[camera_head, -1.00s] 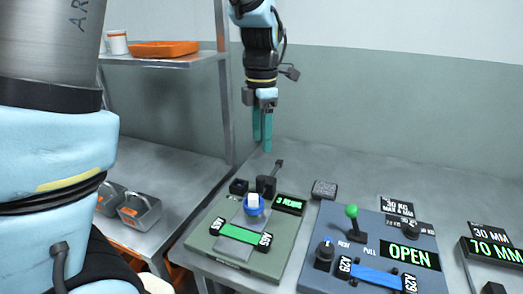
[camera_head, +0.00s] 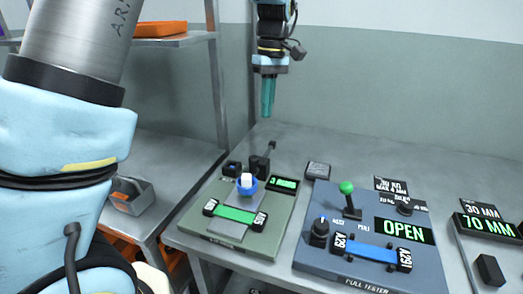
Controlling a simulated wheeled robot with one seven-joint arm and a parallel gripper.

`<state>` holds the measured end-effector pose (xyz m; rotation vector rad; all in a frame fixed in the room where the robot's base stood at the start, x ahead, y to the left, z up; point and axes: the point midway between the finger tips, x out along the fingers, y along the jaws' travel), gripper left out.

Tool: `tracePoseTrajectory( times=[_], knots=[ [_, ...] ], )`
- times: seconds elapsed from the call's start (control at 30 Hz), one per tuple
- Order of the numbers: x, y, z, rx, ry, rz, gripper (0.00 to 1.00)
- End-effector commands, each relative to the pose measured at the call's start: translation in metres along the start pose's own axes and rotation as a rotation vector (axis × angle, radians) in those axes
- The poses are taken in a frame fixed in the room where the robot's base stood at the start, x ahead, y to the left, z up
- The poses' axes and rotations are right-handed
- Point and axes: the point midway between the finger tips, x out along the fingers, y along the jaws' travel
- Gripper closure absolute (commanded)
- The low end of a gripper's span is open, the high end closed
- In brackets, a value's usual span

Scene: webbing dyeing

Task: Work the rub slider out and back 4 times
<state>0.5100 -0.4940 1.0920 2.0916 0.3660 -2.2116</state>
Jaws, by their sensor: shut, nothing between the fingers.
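The green rub tester panel (camera_head: 240,243) lies on the table left of centre. On it stands the slider, a blue round piece with a white top (camera_head: 246,182), on a grey plate behind a bright green strip (camera_head: 235,214) with black end blocks. A small black display (camera_head: 282,184) beside it shows green text that appears to start with 3. My gripper (camera_head: 268,114) has teal fingers pointing down. It is shut and empty, in the air above and behind the slider, apart from it.
A blue-grey pull tester (camera_head: 365,271) with a green-knobbed lever (camera_head: 346,188) and an OPEN display stands to the right. Farther right is a 70 MM display (camera_head: 488,228). A shelf post (camera_head: 215,85) rises left of my gripper. A grey bin (camera_head: 131,196) sits at left.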

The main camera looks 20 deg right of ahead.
Motion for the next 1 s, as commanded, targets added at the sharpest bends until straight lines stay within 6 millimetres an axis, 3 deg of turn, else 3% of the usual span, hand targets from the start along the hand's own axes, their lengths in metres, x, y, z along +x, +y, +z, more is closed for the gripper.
tracePoseTrajectory(
  times=[0.3, 0.5, 0.77, 1.0],
  knots=[
    [0.003, 0.031, -0.008, 0.832, -0.056, -0.060, 1.00],
    [0.001, 0.041, -0.009, 1.151, -0.092, -0.071, 1.00],
    [0.011, 0.041, -0.008, 1.238, -0.106, -0.074, 1.00],
    [0.053, 0.035, -0.006, 1.236, -0.108, -0.076, 1.00]
  ],
)
